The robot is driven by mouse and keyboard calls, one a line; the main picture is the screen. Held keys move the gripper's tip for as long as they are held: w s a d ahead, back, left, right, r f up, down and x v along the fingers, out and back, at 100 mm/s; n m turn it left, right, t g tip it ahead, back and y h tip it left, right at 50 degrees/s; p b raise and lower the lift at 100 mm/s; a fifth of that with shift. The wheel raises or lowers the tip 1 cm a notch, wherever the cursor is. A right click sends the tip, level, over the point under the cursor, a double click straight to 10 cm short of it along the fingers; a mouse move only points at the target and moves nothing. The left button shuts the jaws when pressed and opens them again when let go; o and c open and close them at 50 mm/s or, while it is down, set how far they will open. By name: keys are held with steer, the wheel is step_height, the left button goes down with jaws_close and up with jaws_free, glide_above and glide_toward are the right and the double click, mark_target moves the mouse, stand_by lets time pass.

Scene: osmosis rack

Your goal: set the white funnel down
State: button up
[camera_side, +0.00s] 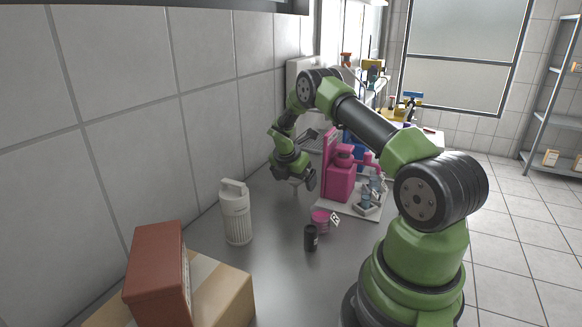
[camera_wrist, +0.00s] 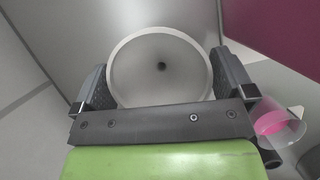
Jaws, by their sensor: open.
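The white funnel (camera_wrist: 152,82) shows in the wrist view from above, its wide round mouth facing the camera with a small dark hole near the middle. My gripper (camera_wrist: 161,78) is open, with one black finger on each side of the funnel's rim. Narrow gaps seem to show, but I cannot tell if either finger touches it. In the side view my gripper (camera_side: 297,178) is low over the grey bench, left of the magenta apparatus. Only a small pale part of the funnel (camera_side: 295,182) shows there, so its contact with the bench is hard to see.
The magenta apparatus (camera_side: 341,182) stands close right of my gripper. A pink container (camera_side: 320,221) and a black jar (camera_side: 311,238) stand nearer the camera. A white ribbed canister (camera_side: 236,213) stands by the tiled wall. Boxes (camera_side: 224,294) fill the front left.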

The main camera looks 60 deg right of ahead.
steer(key=s+a+r+m+t+y, duration=0.15)
steer(key=a+r+m, duration=0.25)
steer(key=a+r, duration=0.65)
steer(key=s+a+r+m+t, duration=0.15)
steer(key=a+r+m, duration=0.5)
steer(key=r, duration=0.75)
steer(key=s+a+r+m+t+y, duration=0.1)
steer(key=s+a+m+t+y, duration=0.1)
steer(key=s+a+m, duration=0.3)
steer(key=s+a+r+m+t+y, duration=0.2)
steer(key=s+a+m, duration=0.3)
steer(key=s+a, duration=0.4)
steer(key=shift+s+a+r+t+y, duration=0.35)
steer(key=shift+a+y, duration=0.2)
steer(key=shift+a, duration=0.7)
